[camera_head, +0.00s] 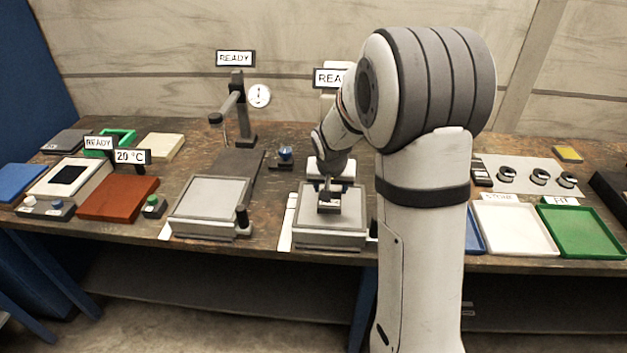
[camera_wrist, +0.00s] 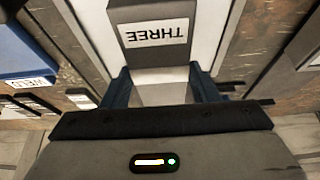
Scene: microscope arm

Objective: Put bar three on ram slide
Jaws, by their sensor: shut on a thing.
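Bar three (camera_wrist: 155,30) is a dark grey block with a white label reading THREE, upside down in the wrist view. My gripper (camera_wrist: 162,88) is shut on its near end, with a dark blue finger on each side. In the head view my gripper (camera_head: 328,187) points down, and the bar (camera_head: 329,206) is at or just above a pale grey plate (camera_head: 345,225) on a low block. I cannot tell whether the bar touches the plate. No label reading ram slide is legible, so I cannot tell which part that is.
A similar grey plate (camera_head: 212,194) with a black knob lies to the left, below a post (camera_head: 241,110) under a READY sign. White (camera_head: 515,232) and green (camera_head: 580,232) trays are at the right. My arm hides the bench between.

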